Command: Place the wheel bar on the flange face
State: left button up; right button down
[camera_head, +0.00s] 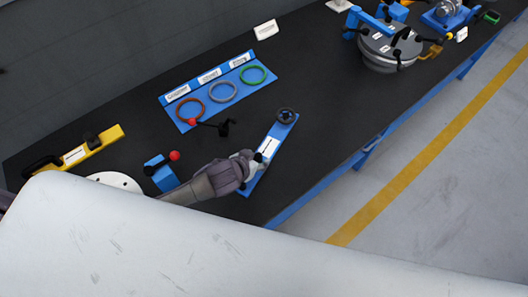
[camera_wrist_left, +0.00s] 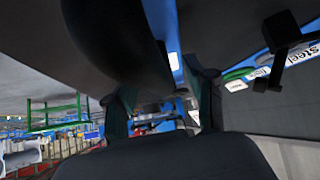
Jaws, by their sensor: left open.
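The wheel bar (camera_head: 277,133) is a flat blue bar with a white label and a black handwheel at its far end. It lies slantwise on the dark bench in the head view. My left gripper (camera_head: 252,166) is open at the bar's near half and hides part of it. I cannot tell whether it touches the bar. In the left wrist view the open fingers (camera_wrist_left: 165,105) stand apart, with a blue strip beyond that I cannot identify for certain. A grey round flanged part (camera_head: 385,57), with black handles on top, stands at the upper right. My right gripper is not in view.
A blue board (camera_head: 190,121) with brown, grey and green rings lies behind the bar. A red-tipped black lever (camera_head: 208,124) lies at its front. A yellow tool (camera_head: 103,143) and a blue block (camera_head: 158,172) are at left. The bench between bar and flanged part looks clear.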

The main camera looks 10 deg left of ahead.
pick_arm(q)
grip_shut()
jog(key=shift+w+r, duration=0.1)
dwell(0.3)
jog(key=shift+r, duration=0.15)
jog(key=shift+r, duration=0.6)
notch_tip(320, 180, up, 2)
jog(key=shift+r+b, duration=0.15)
jog(key=shift+b, duration=0.25)
jog(key=s+d+r+b, duration=0.2)
jog(key=s+d+r, duration=0.45)
jog(key=d, duration=0.35)
jog(key=w+a+r+n+y+b, duration=0.1)
jog(key=w+a+r+b, duration=0.1)
jog(key=a+r, duration=0.3)
jog(key=w+a+r+n+y+b, duration=0.1)
jog(key=w+a+r, duration=0.3)
jog(key=a, duration=0.7)
notch_tip(320, 180, up, 2)
jog(key=shift+r+n+b, duration=0.1)
jog(key=shift+n+b, duration=0.5)
jog(key=shift+b, duration=0.3)
